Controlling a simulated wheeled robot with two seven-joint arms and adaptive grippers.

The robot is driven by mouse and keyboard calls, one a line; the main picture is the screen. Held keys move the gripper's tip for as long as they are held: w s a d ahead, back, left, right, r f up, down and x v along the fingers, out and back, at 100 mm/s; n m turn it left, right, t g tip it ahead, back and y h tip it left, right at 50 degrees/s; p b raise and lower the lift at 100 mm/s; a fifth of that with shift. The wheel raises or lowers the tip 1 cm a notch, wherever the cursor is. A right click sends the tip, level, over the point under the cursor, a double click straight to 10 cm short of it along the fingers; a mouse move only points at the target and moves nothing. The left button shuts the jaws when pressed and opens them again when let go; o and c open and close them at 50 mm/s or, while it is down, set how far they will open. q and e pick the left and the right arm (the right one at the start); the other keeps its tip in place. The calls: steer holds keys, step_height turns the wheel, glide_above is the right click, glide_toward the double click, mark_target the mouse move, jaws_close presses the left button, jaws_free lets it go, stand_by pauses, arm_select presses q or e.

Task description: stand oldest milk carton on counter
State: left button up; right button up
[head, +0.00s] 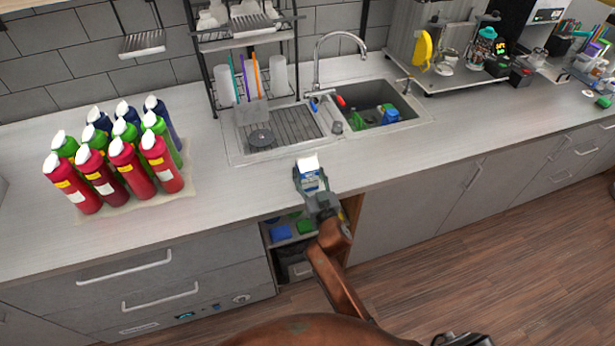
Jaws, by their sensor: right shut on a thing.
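A small milk carton (309,168) with a white top and a blue label is between the fingers of my right gripper (312,185). The right gripper is shut on it at the counter's (375,165) front edge, just in front of the sink. The carton looks roughly upright. I cannot tell whether its base touches the counter, as the gripper hides its lower part. No date on it can be read. My left gripper is not in view.
Several red, green and blue bottles (125,160) stand on a mat at the left. A sink (375,108) with a drainboard lies behind the carton. An open cabinet shelf (292,240) is below.

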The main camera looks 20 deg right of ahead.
steer(key=shift+f, duration=0.7)
steer(key=shift+f, duration=0.15)
steer(key=o, duration=1.6)
steer(key=shift+s, duration=0.25)
steer(key=s, duration=1.1)
steer(key=shift+s+d, duration=0.2)
steer(key=shift+s, duration=0.1)
